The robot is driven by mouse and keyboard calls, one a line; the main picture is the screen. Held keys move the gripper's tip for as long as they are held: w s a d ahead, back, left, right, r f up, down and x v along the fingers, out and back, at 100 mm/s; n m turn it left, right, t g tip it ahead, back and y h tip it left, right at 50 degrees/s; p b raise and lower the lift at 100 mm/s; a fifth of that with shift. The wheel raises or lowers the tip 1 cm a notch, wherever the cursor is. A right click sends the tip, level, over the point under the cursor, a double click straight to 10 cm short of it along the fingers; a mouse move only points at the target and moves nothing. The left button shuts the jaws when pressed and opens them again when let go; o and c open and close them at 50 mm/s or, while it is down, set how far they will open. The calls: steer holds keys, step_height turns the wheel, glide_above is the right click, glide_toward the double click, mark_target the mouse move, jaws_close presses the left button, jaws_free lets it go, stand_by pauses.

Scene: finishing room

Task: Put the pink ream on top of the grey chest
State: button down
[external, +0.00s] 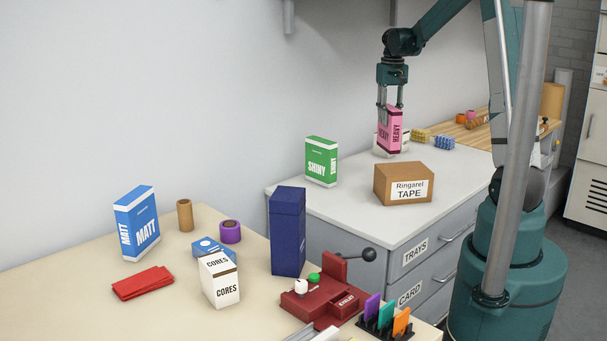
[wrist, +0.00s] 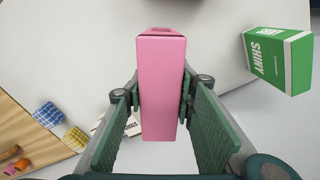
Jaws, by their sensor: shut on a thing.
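The pink ream (external: 391,135), marked HEAVY, is upright between the fingers of my gripper (external: 391,104), over the back part of the grey chest's top. In the wrist view, my gripper (wrist: 160,100) is shut on the sides of the pink ream (wrist: 160,80), seen from above. The grey chest (external: 340,205) has a pale flat top and drawers marked TRAYS and CARD. I cannot tell whether the ream's bottom touches the chest top or hangs just above it.
A green SHINY ream (external: 321,162) and a brown Ringarel TAPE box (external: 403,184) stand on the chest. A white box (wrist: 131,124) is close beside the pink ream, partly hidden. The chest top (external: 345,180) between them is clear. The beige bench (external: 75,270) in front holds several items.

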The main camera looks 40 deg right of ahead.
steer(key=w+a+f+n+b, duration=0.2)
steer(key=w+a+f+n, duration=0.1)
steer(key=w+a, duration=0.3)
steer(key=w+a+f+n+b, duration=0.2)
steer(key=w+a+f+n, duration=0.1)
steer(key=w+a, duration=0.4)
steer(key=shift+a+f, duration=0.65)
steer(key=shift+a, duration=0.25)
steer(key=shift+f, duration=0.1)
steer(key=shift+f, duration=1.4)
steer(key=shift+f+b, duration=0.1)
steer(key=shift+b, duration=0.2)
steer(key=c, duration=1.9)
jaws_free()
